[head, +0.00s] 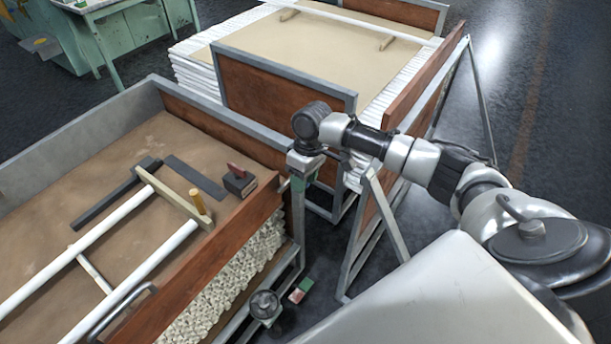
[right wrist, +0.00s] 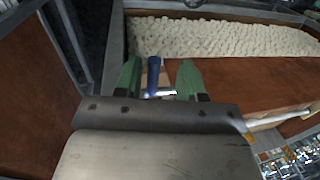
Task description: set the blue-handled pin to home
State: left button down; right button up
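The blue-handled pin shows in the right wrist view as an upright blue handle (right wrist: 154,74). A short silver piece (right wrist: 161,93) lies crosswise at its lower end. My right gripper (right wrist: 160,74) has its two green-tipped fingers apart, one on each side of the handle. The handle is nearer the left finger, with a clear gap to the right one. In the head view my right gripper (head: 302,166) points down by the corner of the crate frame. The pin is not visible there. My left gripper is not in view.
A large crate (head: 133,98) on the left holds white tubes (head: 133,270), dark bars and a small dark block (head: 240,183). A pallet stack (head: 320,45) with brown side panels stands behind. Below are a round dark part (head: 265,304) and a green-and-red piece (head: 301,290).

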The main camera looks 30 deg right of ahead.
jog(key=shift+d, duration=0.1)
jog(key=shift+w+r, duration=0.1)
jog(key=shift+r, duration=0.1)
notch_tip(320, 180, up, 10)
jog(key=d, duration=0.2)
jog(key=shift+w, duration=0.3)
jog(key=shift+a, duration=0.1)
